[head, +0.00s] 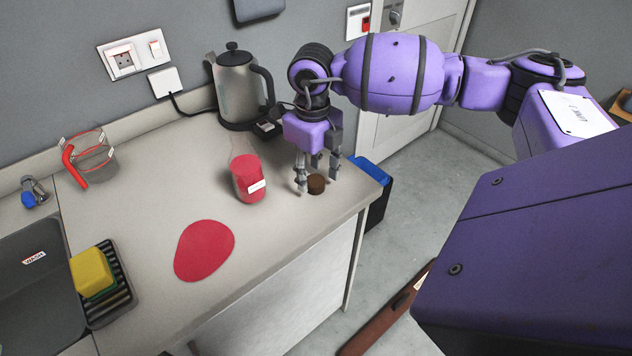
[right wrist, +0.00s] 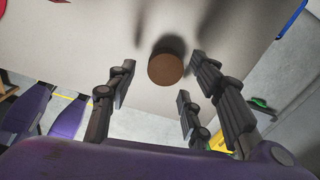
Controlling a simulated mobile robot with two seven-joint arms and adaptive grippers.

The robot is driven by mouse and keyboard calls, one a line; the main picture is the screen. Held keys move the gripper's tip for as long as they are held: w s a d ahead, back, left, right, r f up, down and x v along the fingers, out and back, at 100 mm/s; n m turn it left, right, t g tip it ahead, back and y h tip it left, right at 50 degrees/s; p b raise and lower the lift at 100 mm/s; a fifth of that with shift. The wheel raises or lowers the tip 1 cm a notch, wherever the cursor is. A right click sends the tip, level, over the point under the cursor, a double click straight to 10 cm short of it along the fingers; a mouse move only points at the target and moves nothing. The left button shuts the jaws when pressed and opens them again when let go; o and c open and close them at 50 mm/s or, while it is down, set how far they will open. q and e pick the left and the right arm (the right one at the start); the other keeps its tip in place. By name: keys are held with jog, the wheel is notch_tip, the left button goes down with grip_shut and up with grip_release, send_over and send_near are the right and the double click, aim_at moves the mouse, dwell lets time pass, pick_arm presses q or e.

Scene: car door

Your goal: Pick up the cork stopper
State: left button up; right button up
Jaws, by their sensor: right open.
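The cork stopper (head: 316,184) is a short brown cylinder standing on the counter near its right front edge. In the right wrist view the cork stopper (right wrist: 165,69) shows as a round brown top just beyond the fingertips. My right gripper (head: 317,176) hangs down right over and around the cork in the head view. I cannot tell from these views whether a finger touches the cork. My left gripper is not in view.
A red jar with a white label (head: 248,180) stands close to the left of the cork. A kettle (head: 240,88) is behind. A red mat (head: 204,250) lies in front. A sponge (head: 91,271) on a dark rack and a sink (head: 32,268) are at left. The counter edge is near the cork.

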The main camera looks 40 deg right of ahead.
aim_at(316, 182)
notch_tip(316, 182, down, 2)
jog(key=shift+f, duration=0.2)
jog(key=c, duration=0.7)
jog(key=shift+c, duration=0.2)
jog(key=shift+r, duration=0.15)
